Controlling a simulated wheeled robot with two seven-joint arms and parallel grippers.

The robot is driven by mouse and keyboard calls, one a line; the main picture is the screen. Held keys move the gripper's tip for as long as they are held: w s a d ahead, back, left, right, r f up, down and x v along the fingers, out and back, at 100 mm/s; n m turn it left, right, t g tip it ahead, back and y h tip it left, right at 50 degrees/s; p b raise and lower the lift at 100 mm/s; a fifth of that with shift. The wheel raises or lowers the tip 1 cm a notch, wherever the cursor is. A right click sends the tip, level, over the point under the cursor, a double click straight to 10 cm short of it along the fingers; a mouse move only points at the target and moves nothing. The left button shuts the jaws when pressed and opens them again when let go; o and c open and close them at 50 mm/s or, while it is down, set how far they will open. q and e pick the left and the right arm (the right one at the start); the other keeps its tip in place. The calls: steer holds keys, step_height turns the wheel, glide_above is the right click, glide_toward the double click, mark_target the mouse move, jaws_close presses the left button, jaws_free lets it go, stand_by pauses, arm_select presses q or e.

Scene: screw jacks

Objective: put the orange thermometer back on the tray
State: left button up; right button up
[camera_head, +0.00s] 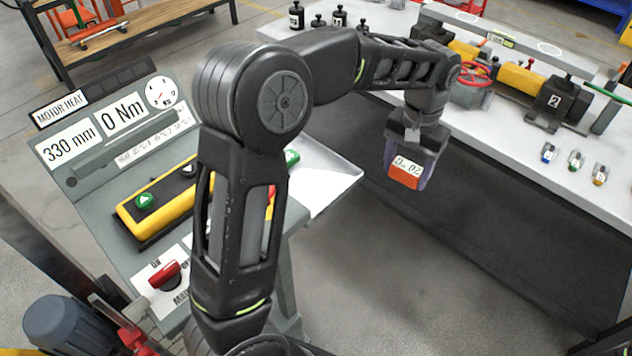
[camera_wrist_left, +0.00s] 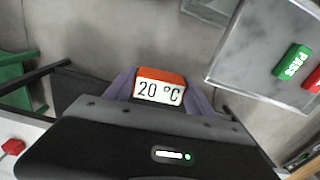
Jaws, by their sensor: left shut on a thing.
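The orange thermometer (camera_head: 403,183) has a white display face. It is held between the fingers of my left gripper (camera_head: 410,166), in the air between the console and the workbench. In the left wrist view the thermometer (camera_wrist_left: 160,87) reads 20 °C and sits between the two purple-grey fingers. The grey metal tray (camera_head: 338,180) is at the console's right side, to the left of the gripper, and partly hidden by my arm. In the left wrist view the tray (camera_wrist_left: 237,75) is at the upper right, apart from the thermometer. My right gripper is not in view.
A green PASS block (camera_wrist_left: 293,62) and part of a red block (camera_wrist_left: 313,80) lie on the tray. The console (camera_head: 95,205) stands at left. The workbench (camera_head: 520,150) carries screw jacks, a red handwheel (camera_head: 476,74) and small coloured items. Open floor lies between console and bench.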

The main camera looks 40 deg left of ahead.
arm_select(q)
steer(key=shift+a+m, duration=0.4)
steer(key=shift+a, duration=0.1)
steer(key=s+a+r+m+b, duration=0.1)
steer(key=s+a+m, duration=0.3)
steer(key=a+m, duration=0.4)
steer(key=s+a+r+m+b, duration=0.2)
steer(key=s+a+m, duration=0.2)
steer(key=a+m, duration=0.5)
steer(key=shift+s+r+m+b, duration=0.15)
steer(key=shift+m+b, duration=0.15)
steer(key=shift+m, duration=0.3)
steer(key=shift+f, duration=3.1)
